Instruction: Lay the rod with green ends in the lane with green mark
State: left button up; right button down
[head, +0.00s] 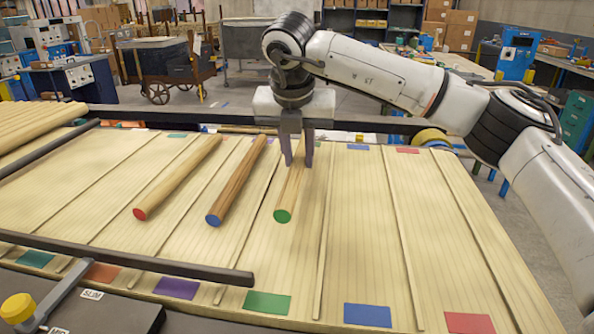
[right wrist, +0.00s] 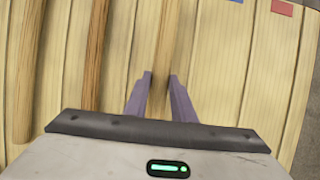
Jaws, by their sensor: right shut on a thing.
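The rod with green ends (head: 287,200) points lengthwise along the slatted table, its near green end facing me. My right gripper (head: 302,163) is shut on it from above, toward its far part. In the right wrist view the rod (right wrist: 168,40) runs between the two purple fingers (right wrist: 160,95). The rod appears over the lane with the green mark (head: 267,303), between that lane's two thin dividers and roughly parallel to them. I cannot tell whether it touches the lane floor. My left gripper is not in view.
A blue-ended rod (head: 238,180) and a red-ended rod (head: 178,177) lie to the left. Lanes with a blue mark (head: 367,315) and a red mark (head: 469,323) to the right are empty. A dark bar (head: 130,260) crosses the front left. More rods (head: 35,125) are piled at far left.

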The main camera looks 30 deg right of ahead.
jog(key=shift+f, duration=1.9)
jog(key=c, duration=1.5)
grip_release()
jog(key=v, duration=1.2)
jog(key=shift+a+b, duration=0.1)
jog(key=shift+b, duration=0.2)
